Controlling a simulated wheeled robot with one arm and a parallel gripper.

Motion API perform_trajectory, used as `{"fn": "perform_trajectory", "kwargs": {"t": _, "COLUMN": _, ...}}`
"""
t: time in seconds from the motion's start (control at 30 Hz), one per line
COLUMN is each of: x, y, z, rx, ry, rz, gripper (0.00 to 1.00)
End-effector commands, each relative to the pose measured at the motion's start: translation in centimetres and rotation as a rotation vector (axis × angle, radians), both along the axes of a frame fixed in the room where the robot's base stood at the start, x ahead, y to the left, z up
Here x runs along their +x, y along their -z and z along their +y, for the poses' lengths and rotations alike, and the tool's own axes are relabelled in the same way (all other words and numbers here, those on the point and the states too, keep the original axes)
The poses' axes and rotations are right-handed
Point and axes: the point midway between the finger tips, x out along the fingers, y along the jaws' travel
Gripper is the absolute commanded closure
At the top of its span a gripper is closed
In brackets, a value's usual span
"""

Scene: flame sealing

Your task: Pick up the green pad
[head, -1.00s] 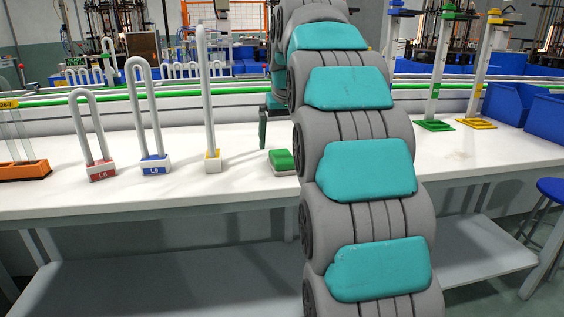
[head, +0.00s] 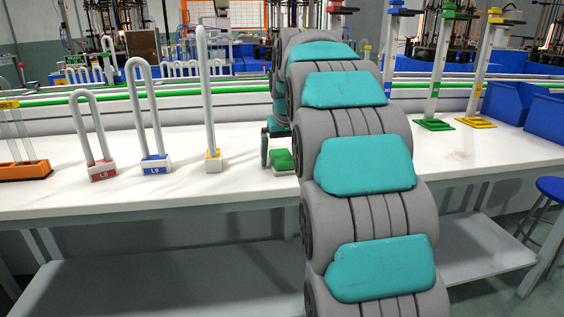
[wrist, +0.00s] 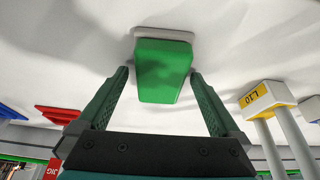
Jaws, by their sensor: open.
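The green pad (head: 281,160) sits on a pale base on the white bench, just left of my arm in the head view. In the wrist view the green pad (wrist: 163,72) is at the upper middle, with its pale base behind it. My gripper (wrist: 159,73) is open, with one finger on each side of the pad and a visible gap at both sides. In the head view one dark green finger (head: 265,150) shows just left of the pad; the other finger is hidden.
Glass-like U-tubes stand left of the pad on a red base (head: 103,173), a blue base (head: 156,165) and a yellow base (head: 213,160). The yellow base labelled L10 (wrist: 266,98) is close on the right in the wrist view. Green (head: 434,125) and yellow stands are farther right.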

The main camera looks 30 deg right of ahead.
Motion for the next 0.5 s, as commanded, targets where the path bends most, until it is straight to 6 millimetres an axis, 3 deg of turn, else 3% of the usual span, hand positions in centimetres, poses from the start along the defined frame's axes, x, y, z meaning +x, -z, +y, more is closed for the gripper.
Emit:
{"fn": "perform_trajectory", "kwargs": {"t": 0.37, "x": 0.02, "y": 0.44, "z": 0.0, "rx": 0.0, "ry": 0.0, "rz": -0.001, "gripper": 0.0}}
{"fn": "perform_trajectory", "kwargs": {"t": 0.5, "x": 0.01, "y": 0.4, "z": 0.0, "rx": 0.0, "ry": 0.0, "rz": 0.0, "gripper": 0.16}}
